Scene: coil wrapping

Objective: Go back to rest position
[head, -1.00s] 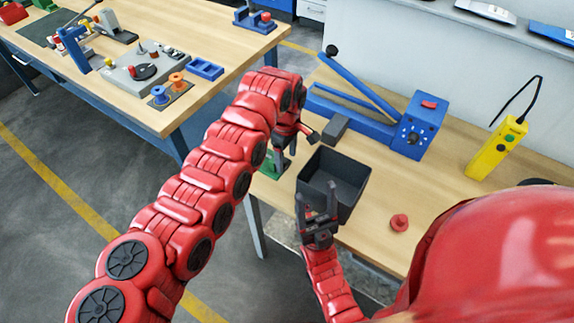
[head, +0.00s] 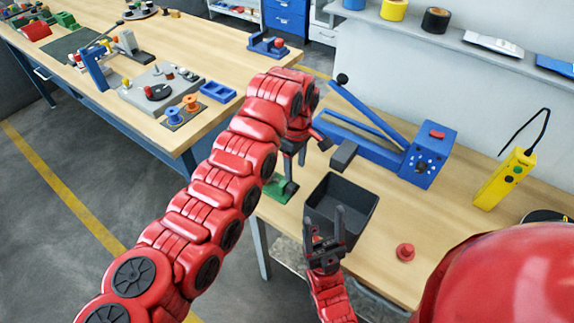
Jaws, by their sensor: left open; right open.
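My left arm comes in from the left, and my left gripper (head: 303,150) is above the near left edge of the right workbench (head: 388,262). Its dark fingers are apart, with nothing visible between them; the red arm partly hides it. My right gripper (head: 325,217) points upward in front of the black bin (head: 352,190). Its two fingers are apart and empty, and they overlap the bin's near side in the head view. I cannot tell whether they touch it.
A green part (head: 280,188) is beside the bin. A blue machine with a lever (head: 428,155), a yellow controller (head: 503,180) and a red knob-like piece (head: 405,252) are on the right workbench. Another workbench (head: 215,125) with fixtures is at the left. Grey floor lies between.

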